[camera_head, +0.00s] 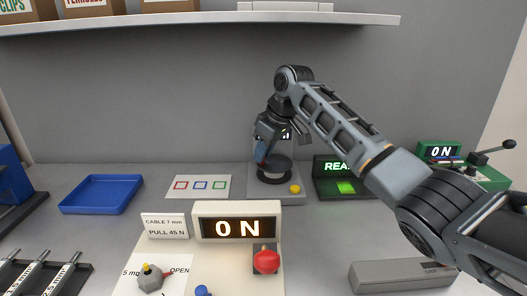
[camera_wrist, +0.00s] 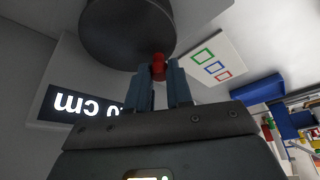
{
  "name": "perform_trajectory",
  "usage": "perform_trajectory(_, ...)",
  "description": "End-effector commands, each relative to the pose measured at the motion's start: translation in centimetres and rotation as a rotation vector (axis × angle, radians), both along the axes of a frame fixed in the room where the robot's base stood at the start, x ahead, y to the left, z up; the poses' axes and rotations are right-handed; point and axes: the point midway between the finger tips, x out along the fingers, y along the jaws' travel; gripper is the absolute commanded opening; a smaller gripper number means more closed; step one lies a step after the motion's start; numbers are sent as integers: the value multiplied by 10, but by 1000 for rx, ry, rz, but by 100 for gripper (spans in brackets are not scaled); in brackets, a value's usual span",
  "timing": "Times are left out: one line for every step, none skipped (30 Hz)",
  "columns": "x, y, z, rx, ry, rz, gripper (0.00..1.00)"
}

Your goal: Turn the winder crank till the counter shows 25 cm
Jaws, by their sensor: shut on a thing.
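The winder (camera_head: 275,174) stands at the back middle of the bench, a dark round drum on a light grey base. In the wrist view the drum (camera_wrist: 128,30) fills the upper left, with a small red knob (camera_wrist: 158,66) at its edge. My gripper (camera_head: 264,158) reaches down in front of the winder and hides part of it. In the wrist view my gripper (camera_wrist: 160,75) is shut on the red knob. The counter display (camera_wrist: 82,106) appears upside down. It shows "cm" and a partly covered 0; any further digits are hidden behind a finger.
A yellow button (camera_head: 295,189) sits on the winder's base. A card with coloured squares (camera_head: 203,186) and a blue tray (camera_head: 102,194) lie to the left. A lit ON box (camera_head: 237,209) stands in front.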

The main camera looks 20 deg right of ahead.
Motion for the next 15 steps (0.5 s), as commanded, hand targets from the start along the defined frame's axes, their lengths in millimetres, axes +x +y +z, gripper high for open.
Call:
perform_trajectory(0, 0, 0, 0, 0, -1, 0)
perform_trajectory(0, 0, 0, 0, 0, -2, 0)
perform_trajectory(0, 0, 1, 0, 0, -5, 0)
perform_trajectory(0, 0, 1, 0, 0, -9, 0)
perform_trajectory(0, 1, 1, 1, -1, -14, 0)
perform_trajectory(1, 1, 2, 2, 0, -23, 0)
perform_trajectory(1, 1, 2, 2, 0, -32, 0)
perform_trajectory(1, 1, 2, 1, 0, -42, 0)
perform_trajectory(2, 1, 2, 2, 0, -58, 0)
perform_trajectory(2, 1, 3, 3, 1, -71, 0)
perform_trajectory(3, 1, 3, 1, 1, -88, 0)
perform_trajectory(3, 1, 4, 2, 2, -111, 0)
perform_trajectory(4, 1, 4, 2, 1, -131, 0)
perform_trajectory(5, 1, 4, 3, 2, -152, 0)
perform_trajectory(5, 1, 4, 2, 2, -182, 0)
